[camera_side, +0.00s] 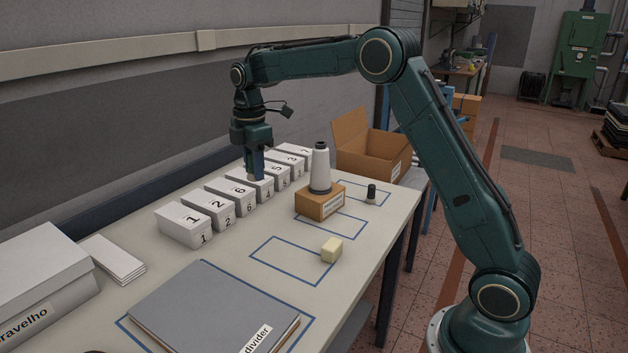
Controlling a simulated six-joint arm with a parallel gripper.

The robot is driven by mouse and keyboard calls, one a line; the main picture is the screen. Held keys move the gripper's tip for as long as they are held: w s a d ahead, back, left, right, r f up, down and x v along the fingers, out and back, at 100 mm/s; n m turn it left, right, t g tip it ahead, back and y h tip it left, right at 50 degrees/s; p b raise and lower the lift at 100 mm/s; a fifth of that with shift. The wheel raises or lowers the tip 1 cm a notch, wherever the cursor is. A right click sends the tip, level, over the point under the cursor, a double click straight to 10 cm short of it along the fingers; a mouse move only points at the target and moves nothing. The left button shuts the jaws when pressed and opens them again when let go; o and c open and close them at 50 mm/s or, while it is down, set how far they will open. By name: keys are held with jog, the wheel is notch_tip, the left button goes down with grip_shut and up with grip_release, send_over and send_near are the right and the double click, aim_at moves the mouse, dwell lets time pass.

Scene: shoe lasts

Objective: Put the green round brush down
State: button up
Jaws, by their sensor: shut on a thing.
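My gripper (254,163) points down over the row of white numbered boxes, at the box labelled 4 (266,191). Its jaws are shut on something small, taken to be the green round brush. I cannot make the brush out at this size; the jaws hide it. The fingertips appear at or just above the top of that box; I cannot tell whether they touch it or reach into it.
White numbered boxes (184,224) stand in a row. A thread cone (320,165) stands on a brown box (320,203). A pale yellow block (332,249), a small dark bottle-like item (371,193), a grey divider folder (213,306) and an open carton (374,150) are also there. Blue-outlined areas have free room.

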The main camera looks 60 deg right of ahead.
send_over(259, 233)
jog(key=shift+s+f, duration=0.1)
jog(key=shift+f, duration=0.15)
notch_tip(259, 233, down, 16)
jog(key=shift+r, duration=0.15)
dwell(0.7)
jog(key=shift+f, duration=2.15)
jog(key=shift+f, duration=0.1)
jog(key=o, duration=1)
jog(key=shift+c, duration=0.2)
